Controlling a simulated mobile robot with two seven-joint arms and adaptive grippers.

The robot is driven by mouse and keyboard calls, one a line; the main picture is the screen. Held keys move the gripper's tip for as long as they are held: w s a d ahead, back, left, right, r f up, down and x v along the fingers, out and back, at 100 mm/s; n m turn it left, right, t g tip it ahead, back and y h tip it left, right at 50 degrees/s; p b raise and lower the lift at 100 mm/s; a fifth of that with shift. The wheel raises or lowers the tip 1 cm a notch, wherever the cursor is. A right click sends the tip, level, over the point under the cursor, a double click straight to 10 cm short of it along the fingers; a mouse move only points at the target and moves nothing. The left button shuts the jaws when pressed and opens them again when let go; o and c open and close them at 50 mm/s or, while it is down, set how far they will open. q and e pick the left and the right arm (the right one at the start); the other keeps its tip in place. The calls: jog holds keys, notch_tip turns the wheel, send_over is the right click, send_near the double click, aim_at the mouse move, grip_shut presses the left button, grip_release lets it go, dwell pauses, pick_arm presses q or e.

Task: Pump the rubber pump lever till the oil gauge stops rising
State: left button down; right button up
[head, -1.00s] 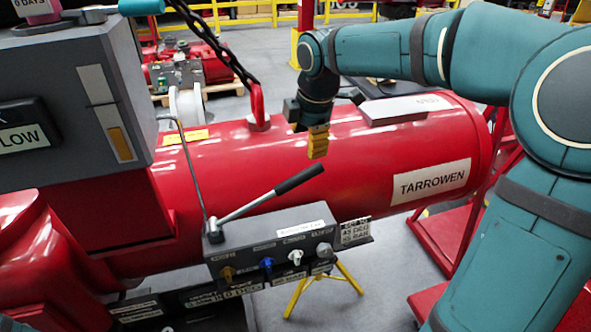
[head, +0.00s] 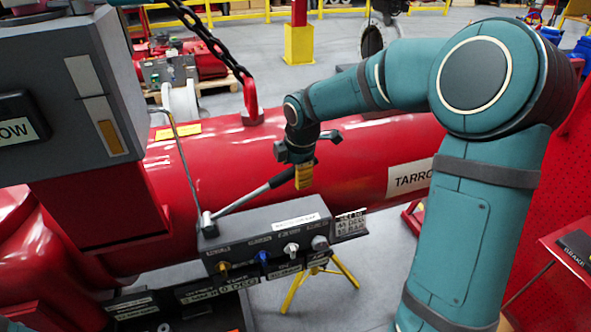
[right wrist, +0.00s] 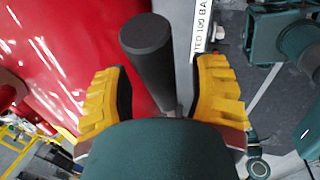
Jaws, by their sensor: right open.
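The pump lever (head: 243,198) has a metal shaft and a black rubber grip. It slants up to the right from a grey control block (head: 275,239). My right gripper (head: 303,184), with yellow fingers, is open at the grip's upper end. In the right wrist view the black grip (right wrist: 146,45) lies between the open yellow fingers (right wrist: 158,88), with a visible gap to the left finger. A slot gauge with an orange fill (head: 109,137) is on the grey cabinet at left. My left gripper is not visible.
The red tank (head: 350,152) lies behind the lever. A thin upright metal rod (head: 183,165) stands beside the lever's pivot. Coloured valve knobs (head: 262,257) line the block's front. A chain (head: 205,38) hangs to a red lifting eye (head: 251,100). A yellow stand (head: 318,275) is below.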

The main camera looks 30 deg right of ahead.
grip_shut()
jog(key=shift+s+f, duration=0.1)
jog(key=shift+d+f, duration=0.15)
jog(key=shift+f, duration=0.2)
jog(key=f+y+b, duration=0.1)
jog(key=d+f+b, duration=0.1)
jog(key=f, duration=0.1)
jog(key=f+y+b, duration=0.1)
jog(key=f, duration=0.1)
jog(key=shift+s+d+f+t+y, duration=0.2)
jog(key=shift+s+d+t+y, duration=0.05)
jog(key=shift+d+t+y, duration=0.05)
jog(key=f+y+b, duration=0.1)
jog(key=f+b, duration=0.1)
jog(key=b, duration=0.1)
jog(key=f+y+b, duration=0.1)
jog(key=f+b, duration=0.1)
jog(key=b, duration=0.1)
jog(key=shift+d+f+m+b, duration=0.2)
jog(key=shift+f+m+b, duration=0.1)
jog(key=shift+f+b, duration=0.1)
jog(key=shift+f+t+y+b, duration=0.2)
jog(key=shift+t+y+b, duration=0.1)
jog(key=shift+b, duration=0.2)
jog(key=shift+r, duration=0.1)
